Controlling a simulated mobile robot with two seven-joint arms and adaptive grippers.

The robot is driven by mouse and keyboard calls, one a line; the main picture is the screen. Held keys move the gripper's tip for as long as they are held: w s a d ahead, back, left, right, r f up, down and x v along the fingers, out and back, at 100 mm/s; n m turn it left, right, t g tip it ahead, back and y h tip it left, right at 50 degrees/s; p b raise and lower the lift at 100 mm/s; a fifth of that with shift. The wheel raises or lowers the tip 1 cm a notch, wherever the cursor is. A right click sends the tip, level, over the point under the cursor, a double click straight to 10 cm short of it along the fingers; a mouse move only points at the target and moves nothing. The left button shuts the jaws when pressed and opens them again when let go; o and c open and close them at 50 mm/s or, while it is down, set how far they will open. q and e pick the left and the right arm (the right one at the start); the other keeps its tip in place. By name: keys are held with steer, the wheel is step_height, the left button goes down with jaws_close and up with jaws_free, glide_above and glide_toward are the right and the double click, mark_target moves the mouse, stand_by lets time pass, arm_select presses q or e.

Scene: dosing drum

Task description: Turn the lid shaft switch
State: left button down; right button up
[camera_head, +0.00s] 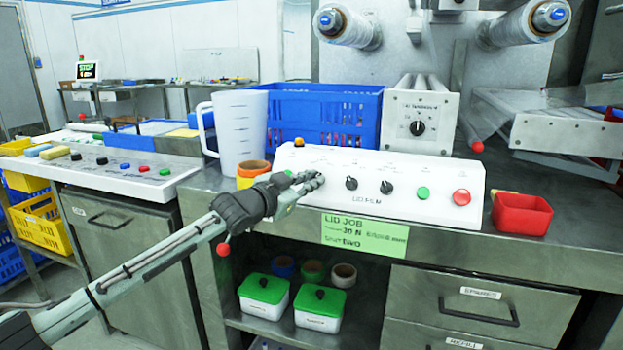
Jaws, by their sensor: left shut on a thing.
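The white sloped control panel (330,199) marked "LID FILM" stands on the steel counter. My left gripper (312,181) reaches in from the left and is shut at the panel's left part, on what appears to be the lid shaft switch. The fingers hide that switch, and its label is too small to read. To the right on the panel are two black rotary knobs, one (351,183) nearer the gripper and one (386,187) farther right. A green button (423,193) and a red button (461,197) follow. My right gripper is not in view.
A knob box (417,115) stands behind the panel. A red bin (521,214) sits at its right. A green job card (364,237) hangs below.

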arm_select(q)
steer(key=c, duration=1.6)
jaws_free()
steer(key=v, duration=1.2)
steer(key=shift+f, duration=0.1)
steer(key=shift+f, duration=0.1)
